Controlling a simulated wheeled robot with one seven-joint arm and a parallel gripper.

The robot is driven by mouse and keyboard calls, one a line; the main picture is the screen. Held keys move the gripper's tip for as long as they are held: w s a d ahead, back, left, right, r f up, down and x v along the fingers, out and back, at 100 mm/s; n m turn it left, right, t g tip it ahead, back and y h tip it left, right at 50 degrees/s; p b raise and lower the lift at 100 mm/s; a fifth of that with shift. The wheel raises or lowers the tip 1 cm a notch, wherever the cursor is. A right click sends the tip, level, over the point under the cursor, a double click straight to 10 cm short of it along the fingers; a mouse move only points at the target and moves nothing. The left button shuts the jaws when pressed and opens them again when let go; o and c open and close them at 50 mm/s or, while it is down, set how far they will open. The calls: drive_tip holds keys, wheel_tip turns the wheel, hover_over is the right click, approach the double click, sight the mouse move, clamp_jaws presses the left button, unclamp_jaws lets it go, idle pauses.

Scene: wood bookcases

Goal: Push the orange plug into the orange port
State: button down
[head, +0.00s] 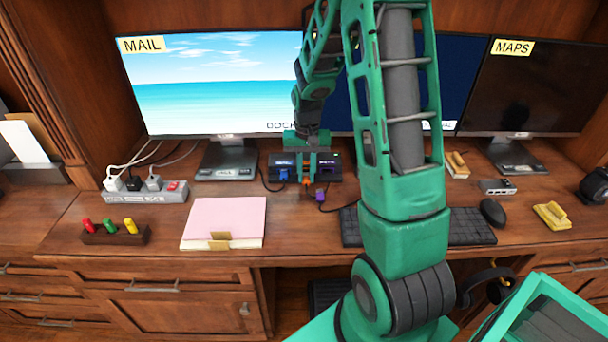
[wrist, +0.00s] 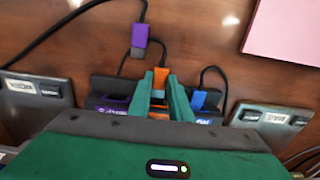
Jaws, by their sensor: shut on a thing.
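My gripper (head: 309,164) is at the front of the dark dock (head: 333,172) on the desk. In the wrist view my gripper (wrist: 161,88) is shut on the orange plug (wrist: 160,77), which shows between the green fingertips with its dark cable running away. The plug's orange (head: 306,182) also shows just below the fingers in the head view. The dock's dark body (wrist: 103,88) shows on both sides of the fingers.
A blue plug (wrist: 198,100) is at the dock beside my gripper. A purple plug (wrist: 139,38) with a cable lies loose on the desk in front. A pink paper stack (head: 225,220) lies left, a keyboard (head: 470,228) right. Monitors stand behind.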

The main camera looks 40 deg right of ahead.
sight(306, 173)
drive_tip(key=shift+w+d, duration=0.45)
drive_tip(key=shift+w, duration=0.15)
drive_tip(key=shift+w+d, duration=0.4)
drive_tip(key=shift+w, duration=0.2)
idle(0.6)
drive_tip(key=c, duration=1.5)
unclamp_jaws()
drive_tip(key=shift+c, duration=0.2)
wheel_tip(306, 173, up, 11)
drive_tip(key=shift+f, duration=0.15)
